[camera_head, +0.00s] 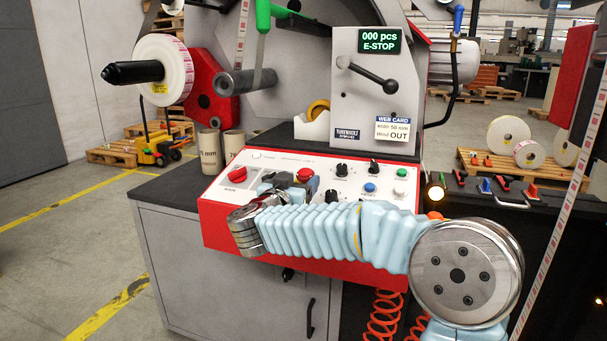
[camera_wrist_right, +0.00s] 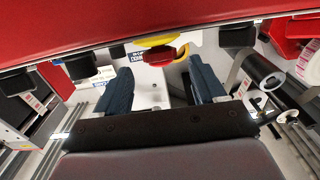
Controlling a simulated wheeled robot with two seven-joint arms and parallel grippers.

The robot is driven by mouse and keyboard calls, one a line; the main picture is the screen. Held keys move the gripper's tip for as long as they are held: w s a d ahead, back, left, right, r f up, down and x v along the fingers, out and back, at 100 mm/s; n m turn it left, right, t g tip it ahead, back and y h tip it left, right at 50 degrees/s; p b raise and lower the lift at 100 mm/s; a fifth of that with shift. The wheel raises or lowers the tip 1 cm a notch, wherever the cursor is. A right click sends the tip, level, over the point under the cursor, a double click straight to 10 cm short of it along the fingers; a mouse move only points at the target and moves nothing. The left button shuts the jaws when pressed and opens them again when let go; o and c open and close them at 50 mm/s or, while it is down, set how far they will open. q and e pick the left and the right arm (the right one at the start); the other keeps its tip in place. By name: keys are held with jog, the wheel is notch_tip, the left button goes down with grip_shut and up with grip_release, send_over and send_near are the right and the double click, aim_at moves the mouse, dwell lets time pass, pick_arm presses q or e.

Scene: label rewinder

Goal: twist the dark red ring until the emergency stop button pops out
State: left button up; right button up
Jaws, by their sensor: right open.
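The emergency stop button is a red mushroom cap (camera_head: 305,174) on the white-topped, red-edged control panel (camera_head: 220,222). In the right wrist view a dark red part (camera_wrist_right: 160,56) sits against a yellow collar (camera_wrist_right: 154,40); I cannot make out the ring apart from the cap. My right gripper (camera_head: 298,184) is open, its dark blue fingers close beside the button in the head view. In the right wrist view the fingers (camera_wrist_right: 160,66) stand left and right of the dark red part, with gaps on both sides. My wrist hides part of the panel. My left gripper is out of view.
A second red button (camera_head: 237,175) is on the panel's left. Black knobs, a blue button (camera_head: 370,188) and a green button (camera_head: 402,172) lie to the right. The machine's display (camera_head: 380,41) reads "E-STOP". A tape dispenser (camera_head: 312,124) stands behind the panel.

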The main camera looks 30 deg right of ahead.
aim_at(302, 176)
jog(key=shift+x, duration=2.05)
jog(key=c, duration=1)
jog(key=shift+w+a+r+m+g+h+p, duration=0.2)
jog(key=shift+m+g+h+p, duration=0.25)
jog(key=shift+p, duration=0.6)
jog(key=shift+d+f+m+g, duration=0.1)
jog(key=shift+m+g, duration=0.25)
jog(key=shift+s+f, duration=0.1)
jog(key=o, duration=1)
